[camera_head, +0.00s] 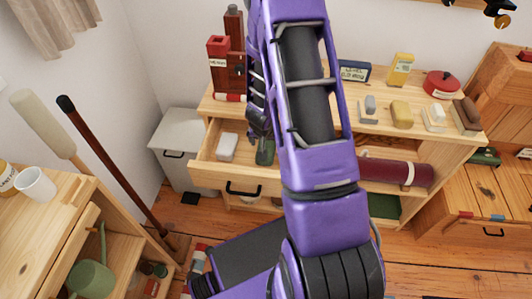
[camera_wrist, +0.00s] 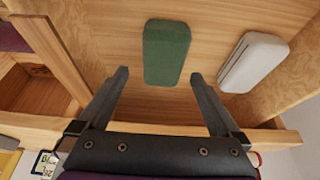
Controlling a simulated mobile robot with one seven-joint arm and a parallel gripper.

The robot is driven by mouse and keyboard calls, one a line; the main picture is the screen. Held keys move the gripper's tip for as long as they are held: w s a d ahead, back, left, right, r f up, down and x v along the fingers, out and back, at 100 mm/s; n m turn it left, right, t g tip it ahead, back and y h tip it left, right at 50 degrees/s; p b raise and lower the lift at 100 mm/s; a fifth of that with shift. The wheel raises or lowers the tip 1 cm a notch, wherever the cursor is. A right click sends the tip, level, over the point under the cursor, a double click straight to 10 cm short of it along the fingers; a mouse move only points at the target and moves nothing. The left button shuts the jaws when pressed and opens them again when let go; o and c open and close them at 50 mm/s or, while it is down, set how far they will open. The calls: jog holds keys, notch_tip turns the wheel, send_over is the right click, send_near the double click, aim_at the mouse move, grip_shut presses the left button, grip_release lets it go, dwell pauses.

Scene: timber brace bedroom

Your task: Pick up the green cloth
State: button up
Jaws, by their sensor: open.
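The green cloth (camera_wrist: 167,52) is a folded, rounded block lying flat on the floor of an open wooden drawer. In the head view the green cloth (camera_head: 265,152) sits in that drawer (camera_head: 200,172), just left of my arm and partly hidden. My gripper (camera_wrist: 160,77) is open and empty in the wrist view. Its two fingers point into the drawer, with the near end of the cloth between their tips in the picture. No contact with the cloth shows. In the head view my gripper (camera_head: 259,125) is above the drawer, partly hidden by my arm.
A whitish block (camera_head: 227,147) lies beside the cloth in the drawer; it also shows in the wrist view (camera_wrist: 253,62). The drawer's front wall (camera_wrist: 180,128) runs under my fingers. A dark red roll (camera_head: 395,172) and several small items on the dresser top (camera_head: 340,112) are nearby.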

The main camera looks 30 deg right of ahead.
aim_at(266, 148)
jog(key=shift+a+b+x, duration=0.2)
jog(key=shift+b+x, duration=0.25)
jog(key=shift+x, duration=2.3)
jog(key=shift+w+r, duration=0.1)
jog(key=shift+f, duration=0.3)
jog(key=c, duration=1.3)
jog(key=shift+r, duration=0.15)
